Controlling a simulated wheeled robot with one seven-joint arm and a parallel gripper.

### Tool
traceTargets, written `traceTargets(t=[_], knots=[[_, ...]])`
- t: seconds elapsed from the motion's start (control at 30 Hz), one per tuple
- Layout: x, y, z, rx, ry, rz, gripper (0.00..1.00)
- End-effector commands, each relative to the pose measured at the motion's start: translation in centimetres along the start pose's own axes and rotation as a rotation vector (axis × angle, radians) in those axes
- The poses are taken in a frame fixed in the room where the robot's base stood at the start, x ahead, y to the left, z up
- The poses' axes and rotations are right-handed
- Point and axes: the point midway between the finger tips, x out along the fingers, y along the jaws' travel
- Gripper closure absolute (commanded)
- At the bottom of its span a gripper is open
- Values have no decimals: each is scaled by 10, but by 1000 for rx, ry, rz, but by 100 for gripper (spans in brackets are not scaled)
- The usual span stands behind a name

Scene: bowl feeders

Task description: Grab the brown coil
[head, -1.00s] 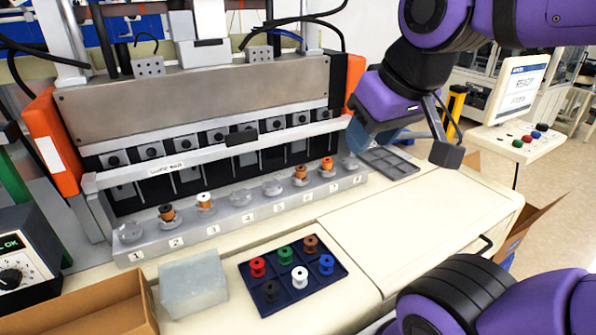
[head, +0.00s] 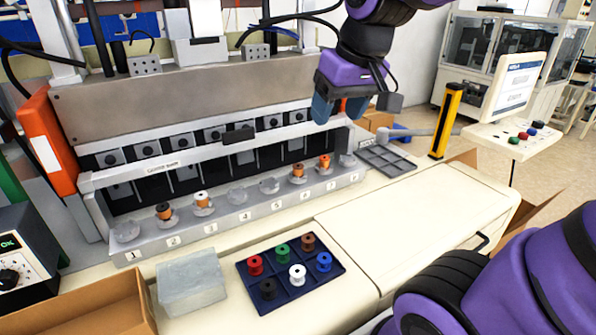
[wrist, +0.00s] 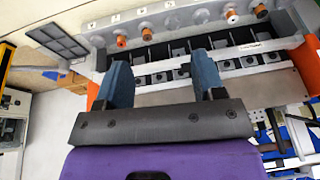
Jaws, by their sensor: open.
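A coil with a brown top and copper winding (head: 297,173) stands upright on the row of numbered seats, left of a coil with an orange top (head: 324,163). Both also show in the wrist view, the brown-topped one (wrist: 147,34) right of the orange-topped one (wrist: 121,41). A brown spool (head: 308,243) sits at the back right of the dark blue tray (head: 330,281). My gripper (head: 340,106) is open and empty, above the right end of the row. Its two blue fingers (wrist: 163,82) are wide apart in the wrist view, away from the coils.
A black-topped coil (head: 164,212) and a white-topped coil (head: 202,201) stand further left on the row. The machine's metal panel (head: 190,95) and white bar rise behind the seats. A grey tray (head: 388,162) lies right of the row. The cream top (head: 415,215) is clear.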

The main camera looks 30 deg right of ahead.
Motion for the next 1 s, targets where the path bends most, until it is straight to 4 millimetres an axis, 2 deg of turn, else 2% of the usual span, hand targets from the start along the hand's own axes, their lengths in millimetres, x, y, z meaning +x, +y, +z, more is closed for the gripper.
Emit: traceTargets(t=[0.1, 0.37, 0.6, 0.8, 1.0], knots=[[16, 5, -26, 12, -45, -7, 37], [56, 16, -77, 35, -130, -7, 37], [103, 28, -118, 53, -207, 11, 37], [149, 39, -147, 63, -268, 37, 37], [186, 47, -165, 65, -312, 63, 37]])
